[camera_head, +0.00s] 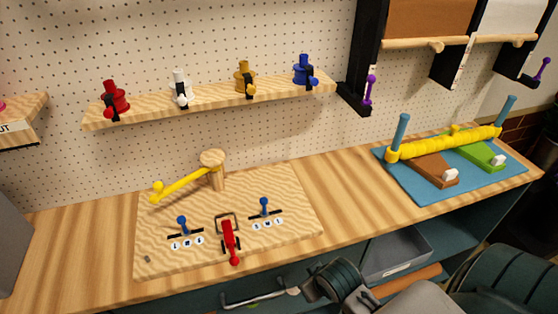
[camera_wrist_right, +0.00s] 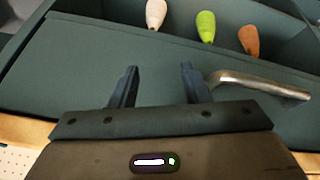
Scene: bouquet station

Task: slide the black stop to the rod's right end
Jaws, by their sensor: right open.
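I cannot make out for certain a black stop on a rod. Two light wooden rods (camera_head: 410,43) run below the brown and white sheets at the upper right, between black uprights (camera_head: 364,55). A yellow bar (camera_head: 450,142) lies across the blue mat at the right. My right arm comes in at the bottom of the head view, well below the rods. In the right wrist view my right gripper (camera_wrist_right: 158,82) is open and empty, in front of a dark green drawer front. My left gripper is not in view.
The wooden board (camera_head: 285,225) on the counter carries blue levers, a red lever and a yellow arm. A metal handle (camera_wrist_right: 258,84) is close beside my right gripper. A shelf (camera_head: 210,102) holds several coloured valves. The counter (camera_head: 350,190) between board and mat is clear.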

